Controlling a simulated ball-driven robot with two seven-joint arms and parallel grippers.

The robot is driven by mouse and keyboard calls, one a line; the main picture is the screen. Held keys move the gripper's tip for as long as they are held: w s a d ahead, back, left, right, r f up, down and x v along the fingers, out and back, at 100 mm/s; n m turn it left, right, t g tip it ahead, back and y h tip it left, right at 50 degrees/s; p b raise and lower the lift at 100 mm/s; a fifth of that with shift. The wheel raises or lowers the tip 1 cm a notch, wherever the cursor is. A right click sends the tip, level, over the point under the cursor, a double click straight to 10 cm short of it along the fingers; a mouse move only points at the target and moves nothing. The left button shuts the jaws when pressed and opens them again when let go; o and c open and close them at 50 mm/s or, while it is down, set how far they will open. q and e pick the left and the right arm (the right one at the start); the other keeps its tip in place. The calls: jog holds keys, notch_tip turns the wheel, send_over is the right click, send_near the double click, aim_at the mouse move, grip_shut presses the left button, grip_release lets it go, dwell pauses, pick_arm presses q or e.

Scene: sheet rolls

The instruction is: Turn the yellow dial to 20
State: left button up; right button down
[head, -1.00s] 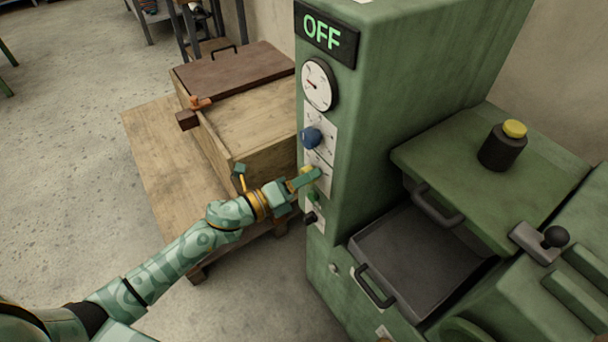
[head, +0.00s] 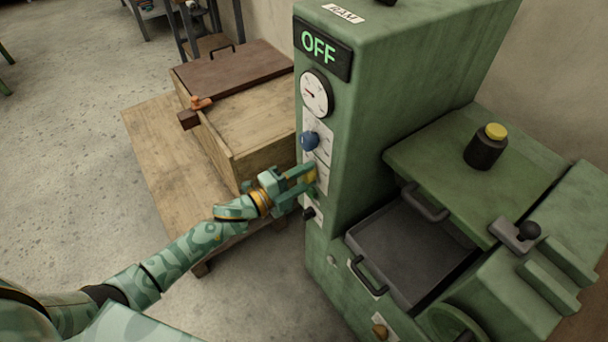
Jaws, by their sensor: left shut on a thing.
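The yellow dial (head: 311,176) sits on the front panel of the green machine (head: 365,130), below a blue dial (head: 309,141). My left gripper (head: 308,179) reaches in from the left and is shut on the yellow dial, one finger above it and one below. The fingers hide part of the dial, and its scale marks are too small to read. My right gripper is not in view.
A lit OFF sign (head: 319,46) and a round gauge (head: 316,92) sit above the dials. A black knob (head: 309,213) is just below my gripper. A wooden crate (head: 250,120) stands close on the left. An open metal tray (head: 410,255) is at the right.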

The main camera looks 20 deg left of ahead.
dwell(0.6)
pick_arm(q)
jog(key=o, duration=1)
jog(key=shift+a, duration=0.1)
jog(key=p+v, duration=0.1)
jog(key=v, duration=1.5)
jog(key=shift+s+a+f+p, duration=0.1)
jog(key=shift+p, duration=0.2)
jog(key=shift+n, duration=0.3)
